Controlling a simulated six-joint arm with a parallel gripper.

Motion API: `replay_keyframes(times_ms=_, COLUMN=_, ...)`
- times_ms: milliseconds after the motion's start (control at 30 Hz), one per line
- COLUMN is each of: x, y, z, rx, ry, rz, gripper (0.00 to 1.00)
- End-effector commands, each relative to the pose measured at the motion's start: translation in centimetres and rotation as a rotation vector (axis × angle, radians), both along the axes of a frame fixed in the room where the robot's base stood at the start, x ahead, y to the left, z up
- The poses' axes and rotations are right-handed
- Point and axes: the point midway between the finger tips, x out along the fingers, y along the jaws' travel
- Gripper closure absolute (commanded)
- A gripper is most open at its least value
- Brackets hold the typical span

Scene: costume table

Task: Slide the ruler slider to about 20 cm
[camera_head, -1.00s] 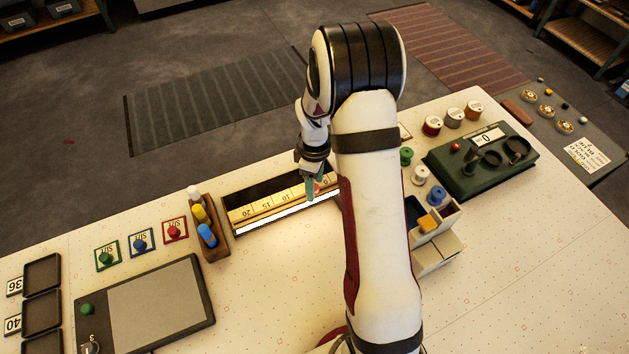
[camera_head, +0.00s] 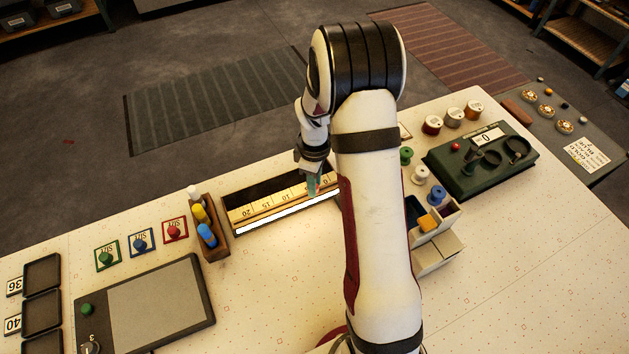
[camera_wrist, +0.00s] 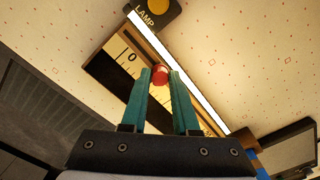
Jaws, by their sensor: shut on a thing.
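The ruler (camera_head: 257,211) lies in a dark-backed wooden frame, with 20 toward its left end and 0 toward its right end. Its slider shows as a red knob (camera_wrist: 160,77) in the wrist view. My gripper (camera_head: 312,192) is over the right part of the ruler, between the 10 and 0 marks. In the wrist view my gripper (camera_wrist: 161,71) has its two teal fingers shut on the red knob, one on each side. The fingers hide the knob in the head view, so its exact reading cannot be told.
A bright white strip (camera_head: 290,212) runs along the ruler's near edge. A wooden holder (camera_head: 216,247) with coloured pieces stands just past the 20 end. A lamp button (camera_wrist: 158,7) is beyond the 0 end. Small drawers (camera_head: 437,250) and thread spools stand right of my arm.

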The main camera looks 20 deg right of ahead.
Motion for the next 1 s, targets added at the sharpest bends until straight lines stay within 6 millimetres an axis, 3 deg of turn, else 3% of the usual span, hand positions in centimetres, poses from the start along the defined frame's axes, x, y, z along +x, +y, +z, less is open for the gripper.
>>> replay_keyframes(times_ms=767, x=0.0, y=0.0, z=0.1, rx=0.000, ry=0.000, rz=-0.001, gripper=1.00)
replay_keyframes(times_ms=867, x=0.0, y=0.6, z=0.1, rx=0.000, ry=0.000, rz=0.002, gripper=1.00)
replay_keyframes(times_ms=1000, x=0.0, y=2.9, z=0.1, rx=0.001, ry=0.000, rz=0.003, gripper=1.00)
